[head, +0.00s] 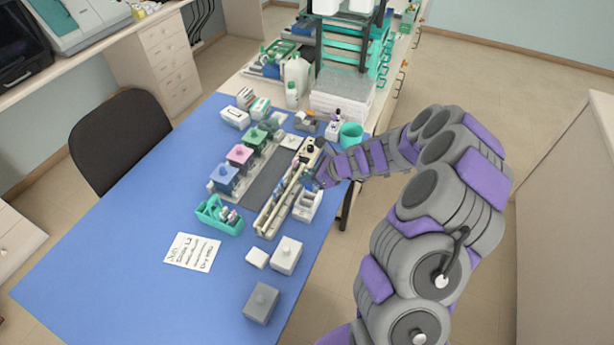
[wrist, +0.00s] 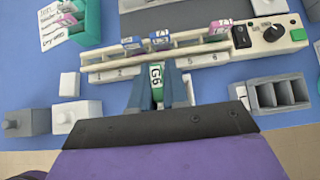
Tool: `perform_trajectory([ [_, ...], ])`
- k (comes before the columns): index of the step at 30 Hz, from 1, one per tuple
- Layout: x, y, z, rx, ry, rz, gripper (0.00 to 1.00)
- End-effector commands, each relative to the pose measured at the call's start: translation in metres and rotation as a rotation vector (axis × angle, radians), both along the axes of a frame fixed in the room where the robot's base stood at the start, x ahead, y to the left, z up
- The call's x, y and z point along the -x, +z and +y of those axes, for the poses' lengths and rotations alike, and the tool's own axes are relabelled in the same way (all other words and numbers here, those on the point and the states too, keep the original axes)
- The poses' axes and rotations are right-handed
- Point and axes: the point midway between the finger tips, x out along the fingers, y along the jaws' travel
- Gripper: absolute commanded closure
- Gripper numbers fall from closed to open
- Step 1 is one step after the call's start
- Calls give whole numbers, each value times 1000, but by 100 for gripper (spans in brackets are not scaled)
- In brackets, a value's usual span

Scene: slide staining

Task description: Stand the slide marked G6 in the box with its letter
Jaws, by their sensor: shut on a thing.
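The slide marked G6 (wrist: 156,77), with a green label end, is between the fingers of my gripper (wrist: 157,92) in the wrist view. My gripper is shut on it, in front of a long pale rail (wrist: 205,60) with numbered places. Its lower part is hidden by the fingers. In the head view my gripper (head: 318,180) is at the right side of the rail, and the slide cannot be made out.
A teal rack (head: 218,216) and a note (head: 192,251) lie left. The blue table (head: 110,270) is clear at front left.

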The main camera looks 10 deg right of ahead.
Motion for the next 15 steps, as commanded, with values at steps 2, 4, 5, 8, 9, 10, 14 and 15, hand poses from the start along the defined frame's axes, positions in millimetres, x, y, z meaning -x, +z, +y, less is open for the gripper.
perform_trajectory([
  [2, 0, -5, 0, 0, 1, -1, 100],
  [4, 0, -9, 0, 0, 1, 0, 100],
  [5, 0, -11, 0, 0, 1, 0, 100],
  [8, 0, -17, 0, 0, 1, 0, 100],
  [9, 0, -20, 0, 0, 1, 0, 100],
  [10, 0, -22, 0, 0, 1, 0, 100],
  [14, 0, -30, 0, 0, 1, 0, 100],
  [15, 0, -32, 0, 0, 1, 0, 100],
])
